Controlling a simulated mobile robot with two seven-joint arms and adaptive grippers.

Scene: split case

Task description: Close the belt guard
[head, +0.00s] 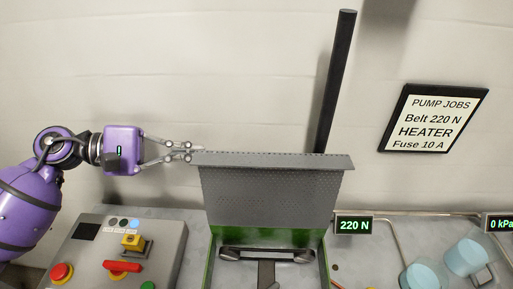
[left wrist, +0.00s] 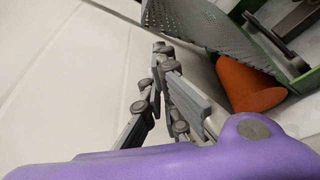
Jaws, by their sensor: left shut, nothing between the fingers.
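The belt guard (head: 270,190) is a grey perforated panel with a bent top lip, standing raised over the back of a green case (head: 285,238). It also shows in the left wrist view (left wrist: 205,28) at the top. The pulleys and belt in the case are exposed in front of it. My left gripper (head: 198,151) is shut and empty, its fingertips at the left end of the guard's top lip. I cannot tell whether they touch it. In the left wrist view the fingers (left wrist: 160,55) point up beside the panel. My right gripper is not in view.
A control box (head: 90,255) with red buttons and a yellow switch stands at the left. A black post (head: 337,80) rises behind the guard. A 220 N display (head: 354,225) and light-blue cylinders (head: 466,257) are at the right. An orange cylinder (left wrist: 250,85) lies near the case.

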